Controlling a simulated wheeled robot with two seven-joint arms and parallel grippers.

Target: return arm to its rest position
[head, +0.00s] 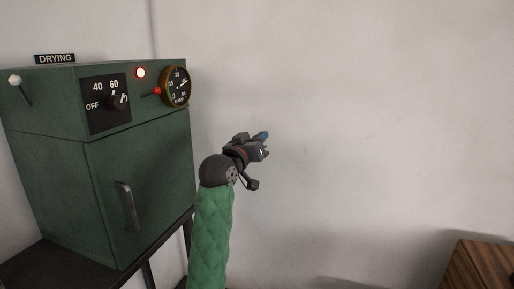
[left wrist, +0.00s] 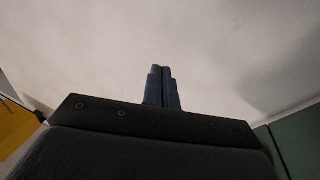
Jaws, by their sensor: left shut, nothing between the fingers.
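My left gripper (head: 262,137) is raised in front of the bare wall, at the end of my green-sleeved arm. It is to the right of the green drying cabinet (head: 145,185) and apart from it. In the left wrist view the two blue-grey fingers of my left gripper (left wrist: 163,88) are together with nothing between them, against the pale wall. My right gripper does not show in either view.
A wooden piece (head: 480,266) is at lower right. The wall (head: 370,110) between is clear.

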